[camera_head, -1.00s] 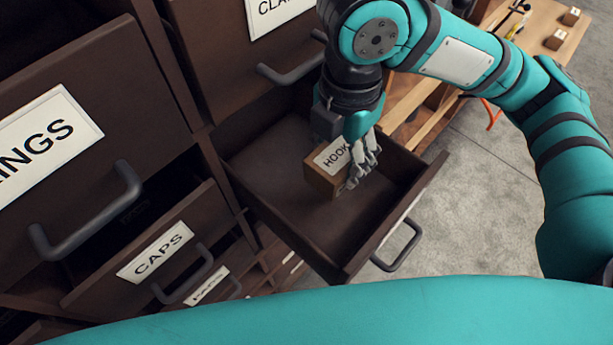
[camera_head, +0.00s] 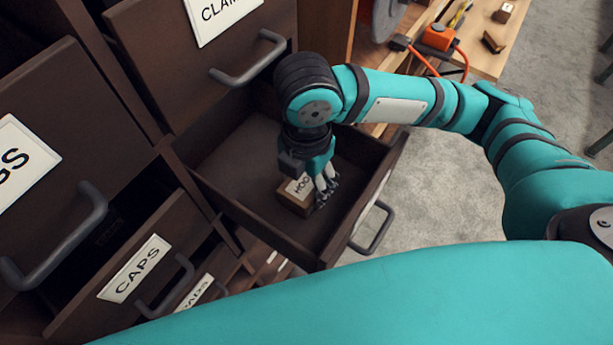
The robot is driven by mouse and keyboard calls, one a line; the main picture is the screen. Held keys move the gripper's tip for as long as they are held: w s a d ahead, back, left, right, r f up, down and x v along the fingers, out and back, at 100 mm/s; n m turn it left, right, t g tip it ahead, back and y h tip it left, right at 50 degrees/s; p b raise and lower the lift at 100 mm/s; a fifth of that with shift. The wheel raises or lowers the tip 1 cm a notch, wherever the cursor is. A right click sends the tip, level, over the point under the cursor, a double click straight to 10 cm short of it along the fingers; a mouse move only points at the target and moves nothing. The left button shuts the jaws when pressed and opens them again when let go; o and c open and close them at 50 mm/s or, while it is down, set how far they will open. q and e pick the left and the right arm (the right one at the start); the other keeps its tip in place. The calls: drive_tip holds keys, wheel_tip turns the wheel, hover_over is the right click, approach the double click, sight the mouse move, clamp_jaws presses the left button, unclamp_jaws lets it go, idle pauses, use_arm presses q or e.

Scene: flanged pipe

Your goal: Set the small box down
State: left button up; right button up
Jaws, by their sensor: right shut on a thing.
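The small box (camera_head: 293,200) is brown with a white label, partly covered, that starts with "HOO". It is inside the open drawer (camera_head: 338,232), near the drawer's middle. My right gripper (camera_head: 324,192) comes down from above and is shut on the small box at its right side. Whether the box touches the drawer floor, I cannot tell. My left gripper is not in view.
A shut drawer with a bar handle (camera_head: 250,60) sits just above the open one. The "CAPS" drawer (camera_head: 110,268) stands partly open at the lower left. A wooden bench (camera_head: 483,50) with an orange tool (camera_head: 440,38) is at the upper right.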

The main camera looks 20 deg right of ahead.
sight(306, 180)
drive_tip(key=o, duration=1.6)
drive_tip(key=shift+c, duration=0.2)
wheel_tip(306, 180, up, 12)
drive_tip(key=shift+b, duration=0.4)
drive_tip(key=shift+r, duration=0.1)
